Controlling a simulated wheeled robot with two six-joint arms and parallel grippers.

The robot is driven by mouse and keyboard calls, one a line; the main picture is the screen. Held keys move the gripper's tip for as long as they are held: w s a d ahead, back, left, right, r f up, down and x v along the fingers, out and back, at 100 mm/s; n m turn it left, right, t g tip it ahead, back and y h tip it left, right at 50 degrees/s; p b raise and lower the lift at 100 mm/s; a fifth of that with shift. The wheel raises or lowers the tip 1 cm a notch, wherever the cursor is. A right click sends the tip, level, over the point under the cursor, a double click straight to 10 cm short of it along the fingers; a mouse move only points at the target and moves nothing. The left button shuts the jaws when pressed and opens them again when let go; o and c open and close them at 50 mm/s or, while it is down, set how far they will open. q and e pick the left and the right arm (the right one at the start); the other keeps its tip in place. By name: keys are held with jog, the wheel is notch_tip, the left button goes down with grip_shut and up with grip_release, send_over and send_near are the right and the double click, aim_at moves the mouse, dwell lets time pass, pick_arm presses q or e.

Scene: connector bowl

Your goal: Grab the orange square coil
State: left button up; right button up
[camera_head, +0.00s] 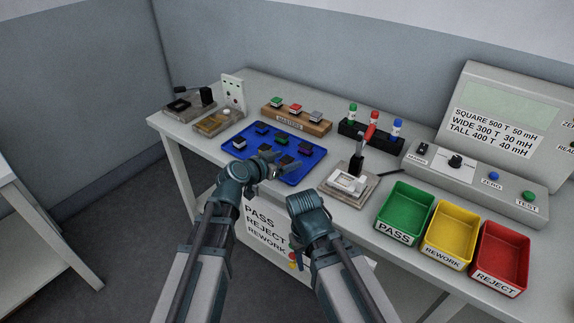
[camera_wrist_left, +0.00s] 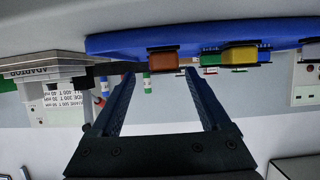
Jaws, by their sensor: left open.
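The orange coil (camera_wrist_left: 163,61) shows in the left wrist view, with dark plates at its top and bottom, beside the blue tray (camera_wrist_left: 120,44). My left gripper (camera_wrist_left: 158,76) is open and empty. Its two fingers point toward the coil, which appears just past the tips and between them. In the head view my left gripper (camera_head: 270,168) is low over the near part of the blue tray (camera_head: 314,161), partly covering the coils there. I cannot tell coil colours well in that view. My right gripper (camera_head: 308,207) hangs near the table's front edge, its fingers hidden.
A yellow coil (camera_wrist_left: 240,54) sits beside the orange one. A grey fixture (camera_head: 347,187) with a red-handled clamp stands right of the tray. Green (camera_head: 405,207), yellow (camera_head: 450,229) and red (camera_head: 500,253) bins are farther right. A wooden block (camera_head: 296,118) stands behind the tray.

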aim_at(290, 158)
pick_arm(q)
jog(key=x, duration=0.1)
jog(key=b+x, duration=0.1)
jog(key=x, duration=0.1)
jog(key=b+x, duration=0.1)
jog(key=x, duration=0.1)
jog(key=shift+w+a+f, duration=0.15)
jog(key=shift+a+f, duration=0.2)
jog(key=shift+w+d, duration=0.1)
grip_shut()
